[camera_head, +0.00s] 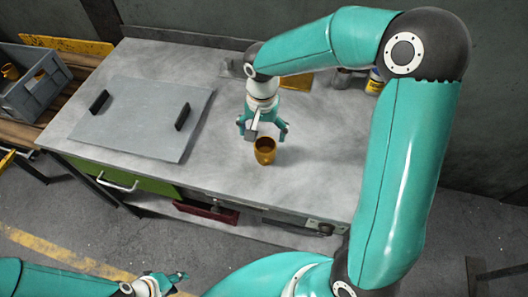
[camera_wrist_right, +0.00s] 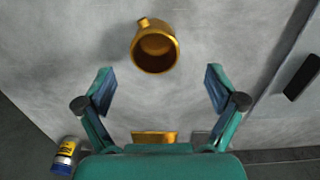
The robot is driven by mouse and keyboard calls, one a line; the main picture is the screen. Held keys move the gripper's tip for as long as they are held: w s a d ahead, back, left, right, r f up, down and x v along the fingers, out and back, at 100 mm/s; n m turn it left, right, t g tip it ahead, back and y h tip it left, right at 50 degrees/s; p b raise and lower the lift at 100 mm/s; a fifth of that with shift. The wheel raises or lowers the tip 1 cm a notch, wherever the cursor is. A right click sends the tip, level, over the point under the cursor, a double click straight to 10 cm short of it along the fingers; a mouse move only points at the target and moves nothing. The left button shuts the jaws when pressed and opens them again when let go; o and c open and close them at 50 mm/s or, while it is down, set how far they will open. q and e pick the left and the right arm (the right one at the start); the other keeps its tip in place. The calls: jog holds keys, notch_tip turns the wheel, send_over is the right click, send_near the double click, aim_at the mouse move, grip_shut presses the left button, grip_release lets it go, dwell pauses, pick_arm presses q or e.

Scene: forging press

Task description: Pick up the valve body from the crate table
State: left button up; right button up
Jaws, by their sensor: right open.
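A brass, cup-shaped valve body (camera_head: 265,150) with an open mouth and a small side stub stands on the grey worktable (camera_head: 320,160). It also shows in the right wrist view (camera_wrist_right: 155,62), with the stub at its upper left. My right gripper (camera_head: 262,131) is open and empty above the table, beside the valve body on its far side. In the right wrist view its two fingers (camera_wrist_right: 158,82) are spread apart, and the valve body lies just ahead of the gap between them. My left gripper (camera_head: 167,283) is low at the bottom left, away from the table, and its jaws are unclear.
A grey plate with two black handles (camera_head: 145,115) covers the table's left part. A grey crate (camera_head: 38,98) with brass parts stands at the far left. A brass-coloured flat piece (camera_head: 297,82) and a blue-yellow can (camera_head: 375,82) lie near the table's back.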

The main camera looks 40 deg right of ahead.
aim_at(265, 150)
notch_tip(265, 150, down, 3)
jog(key=shift+s+r, duration=0.1)
jog(key=shift+r, duration=0.1)
jog(key=f, duration=0.1)
jog(key=f+p, duration=0.1)
jog(key=f, duration=0.3)
jog(key=shift+s+d, duration=0.15)
jog(key=shift+d, duration=0.15)
jog(key=shift+f, duration=0.5)
jog(key=c, duration=1.6)
jog(key=shift+r, duration=0.1)
